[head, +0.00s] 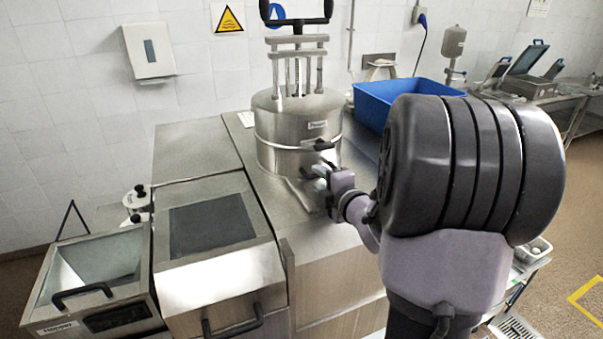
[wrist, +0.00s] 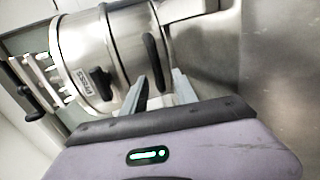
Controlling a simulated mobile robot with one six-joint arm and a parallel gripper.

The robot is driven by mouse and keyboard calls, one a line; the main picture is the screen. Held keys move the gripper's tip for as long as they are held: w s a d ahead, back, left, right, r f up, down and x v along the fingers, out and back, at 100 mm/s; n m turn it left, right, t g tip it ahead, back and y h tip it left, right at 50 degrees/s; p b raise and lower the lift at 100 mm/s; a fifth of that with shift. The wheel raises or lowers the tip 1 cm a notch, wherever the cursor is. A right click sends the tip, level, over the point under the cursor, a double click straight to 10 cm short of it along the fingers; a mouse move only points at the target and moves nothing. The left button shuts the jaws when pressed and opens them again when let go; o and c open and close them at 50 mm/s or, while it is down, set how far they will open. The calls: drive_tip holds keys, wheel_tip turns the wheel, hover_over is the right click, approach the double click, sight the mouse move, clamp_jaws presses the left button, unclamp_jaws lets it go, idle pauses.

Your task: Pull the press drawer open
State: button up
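The press (head: 290,120) is an upright steel cylinder on the steel counter, with a label and a black handle (head: 322,145) on its front. In the wrist view the press (wrist: 125,35) lies sideways, with one dark handle (wrist: 100,83) by the label and a second (wrist: 155,62) lower on the body, apparently the drawer's. My gripper (head: 318,178) is at the lower front of the press. In the wrist view its fingers (wrist: 159,78) are apart, with the lower handle's end between or just beyond the tips. Contact cannot be told. The drawer looks shut.
A blue basket (head: 405,95) stands right of the press, partly behind my arm. A steel unit with a dark panel (head: 215,225) and a bin with a black handle (head: 100,265) stand at left. The counter in front of the press is clear.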

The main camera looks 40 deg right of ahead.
drive_tip(key=shift+w, duration=0.25)
drive_tip(key=shift+c, duration=0.2)
clamp_jaws()
idle(1.1)
